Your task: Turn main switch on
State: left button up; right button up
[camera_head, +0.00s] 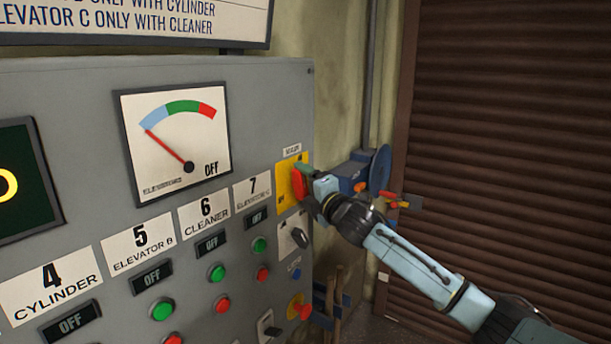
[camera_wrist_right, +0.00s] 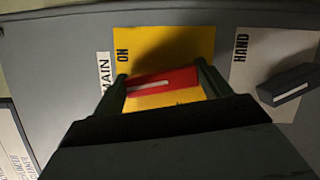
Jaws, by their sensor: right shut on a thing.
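The main switch is a red handle (camera_head: 298,184) on a yellow plate (camera_head: 283,197) near the right edge of the grey control panel. My right gripper (camera_head: 307,179) is at the handle, its arm coming in from the right. In the right wrist view, the red handle (camera_wrist_right: 162,83) lies between the fingers of my right gripper (camera_wrist_right: 163,85), which is shut on it. The yellow plate (camera_wrist_right: 165,45) there reads "ON" at its upper left, beside a "MAIN" label (camera_wrist_right: 104,72). The dial (camera_head: 176,140) above left has its needle toward the blue zone and reads "OFF". My left gripper is not in view.
Below the main switch are a black selector (camera_head: 299,237) and a red knob on yellow (camera_head: 301,307). The selector also shows near the "HAND" label in the wrist view (camera_wrist_right: 288,86). Green and red buttons line the panel's lower part. A brown shutter (camera_head: 500,130) stands at right.

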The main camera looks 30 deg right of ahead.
jog(key=shift+m+g, duration=0.5)
jog(key=shift+m, duration=0.6)
jog(key=o, duration=1)
jog(key=shift+s, duration=0.1)
jog(key=shift+s+b, duration=2.05)
jog(key=shift+s, duration=4.55)
